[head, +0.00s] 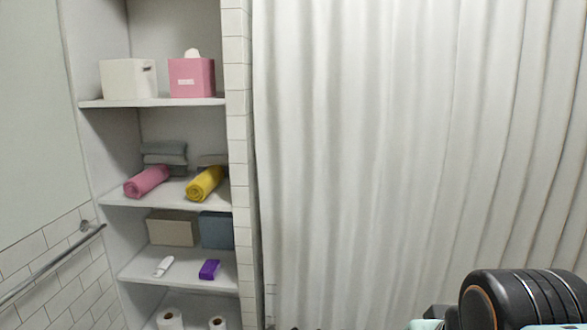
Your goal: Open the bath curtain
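A white bath curtain (360,150) hangs in vertical folds and fills the middle and right of the head view. Its left edge hangs close beside a narrow tiled wall end. It covers what lies behind it. Its top and the lower right part are cut off or hidden. A black rounded part of my arm shows at the bottom right, in front of the curtain. My gripper's fingers are not in view.
Left of the curtain, a tiled column (238,130) borders white shelves (150,103) holding a white box (128,80), a pink tissue box (191,78), rolled towels (205,184) and toilet rolls (170,320). A metal rail (50,265) runs along the left wall.

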